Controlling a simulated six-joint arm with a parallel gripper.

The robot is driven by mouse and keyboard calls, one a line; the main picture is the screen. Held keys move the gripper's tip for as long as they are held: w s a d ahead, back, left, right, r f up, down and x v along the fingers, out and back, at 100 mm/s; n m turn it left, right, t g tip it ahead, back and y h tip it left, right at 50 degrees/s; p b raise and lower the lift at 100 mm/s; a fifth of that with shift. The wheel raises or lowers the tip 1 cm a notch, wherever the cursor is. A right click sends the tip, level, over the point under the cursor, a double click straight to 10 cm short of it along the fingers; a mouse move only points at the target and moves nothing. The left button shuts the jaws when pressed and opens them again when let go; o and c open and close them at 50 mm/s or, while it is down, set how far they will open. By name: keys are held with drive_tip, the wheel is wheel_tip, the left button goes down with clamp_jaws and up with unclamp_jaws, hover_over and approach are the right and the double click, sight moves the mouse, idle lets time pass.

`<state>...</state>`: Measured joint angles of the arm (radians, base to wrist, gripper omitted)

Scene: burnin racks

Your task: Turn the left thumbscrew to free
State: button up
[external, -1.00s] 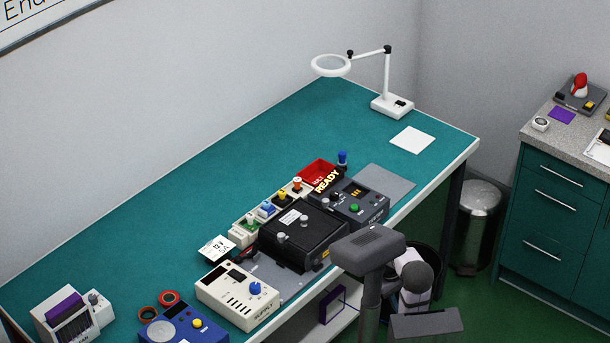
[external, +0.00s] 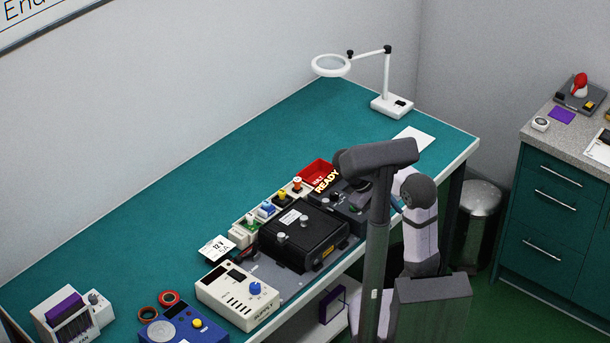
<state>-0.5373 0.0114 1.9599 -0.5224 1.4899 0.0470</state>
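A black box (external: 312,242) sits on the bench with two small silver knobs on its lid, which look like the thumbscrews. The left thumbscrew (external: 281,237) is at the lid's left side; the right thumbscrew (external: 304,218) is farther back and right. Both are too small to tell how far they are turned. My arm rises at the right of the black box, in front of the dark READY unit (external: 350,196). My gripper's fingers do not show; they may be hidden behind my arm links.
A beige supply unit (external: 238,294) with a blue knob stands left of the black box. Several small coloured connectors and a red tray (external: 318,171) line its back. A magnifier lamp (external: 389,104) stands at the far end. The back of the bench is clear.

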drive_tip(key=s+a+r+y+p, duration=0.1)
drive_tip(key=a+r+p, duration=0.65)
drive_tip(key=a, duration=0.25)
wheel_tip(320, 180, up, 3)
drive_tip(key=y+p, duration=0.6)
drive_tip(key=p, duration=0.4)
hover_over(282, 235)
drive_tip(key=shift+w+d+f, duration=0.1)
drive_tip(key=shift+d, duration=0.25)
drive_tip(key=shift+a+f+m, duration=0.15)
drive_tip(key=shift+a+m, duration=0.15)
drive_tip(key=shift+a, duration=0.15)
drive_tip(key=shift+f+p, duration=0.9)
drive_tip(key=shift+f, duration=2.75)
clamp_jaws()
